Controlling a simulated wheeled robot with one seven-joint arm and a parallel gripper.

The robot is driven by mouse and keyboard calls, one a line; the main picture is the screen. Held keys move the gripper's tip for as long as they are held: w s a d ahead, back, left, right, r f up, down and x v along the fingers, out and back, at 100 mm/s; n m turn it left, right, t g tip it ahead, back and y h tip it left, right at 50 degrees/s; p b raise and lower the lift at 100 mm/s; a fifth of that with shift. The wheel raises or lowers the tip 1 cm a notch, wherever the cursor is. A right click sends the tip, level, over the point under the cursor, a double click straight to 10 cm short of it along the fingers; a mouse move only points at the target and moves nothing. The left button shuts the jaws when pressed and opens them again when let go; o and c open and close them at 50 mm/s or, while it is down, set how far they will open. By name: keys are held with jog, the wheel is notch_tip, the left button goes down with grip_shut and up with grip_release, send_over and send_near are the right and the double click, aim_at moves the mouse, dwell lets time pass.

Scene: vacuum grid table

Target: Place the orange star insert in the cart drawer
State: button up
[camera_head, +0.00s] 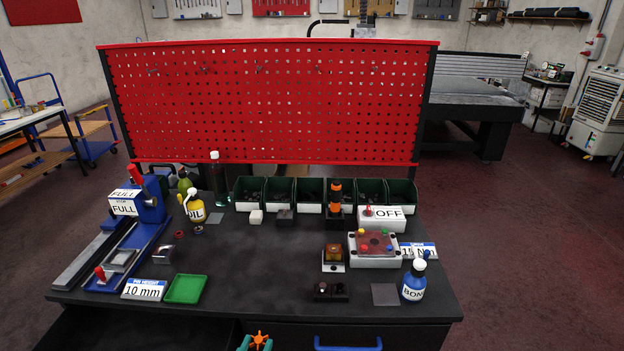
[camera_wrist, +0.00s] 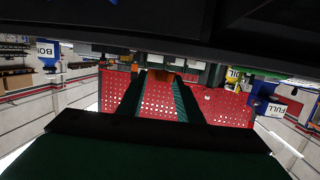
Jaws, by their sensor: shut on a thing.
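The orange star insert (camera_head: 259,337) is at the bottom edge of the head view, in front of the bench's front edge. My gripper (camera_head: 256,345) is shut on it, with teal fingertips on either side; its lower part is cut off by the frame. A drawer front with a blue handle (camera_head: 348,343) is at the right.
The black bench top (camera_head: 240,265) carries a blue vise (camera_head: 140,220), a green tray (camera_head: 186,289), a "10 mm" sign (camera_head: 144,289), a blue bottle (camera_head: 414,281) and a white button box (camera_head: 375,248). A red pegboard (camera_head: 270,100) stands behind. The middle of the bench top is clear.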

jog(key=d+f+y, duration=0.1)
jog(key=d+f, duration=0.3)
jog(key=f, duration=0.5)
jog(key=d+f+n+y, duration=0.1)
jog(key=d+f, duration=0.3)
jog(key=f, duration=0.6)
jog(key=d+f+n, duration=0.1)
jog(key=d+f, duration=0.4)
jog(key=f, duration=0.5)
jog(key=shift+y, duration=0.4)
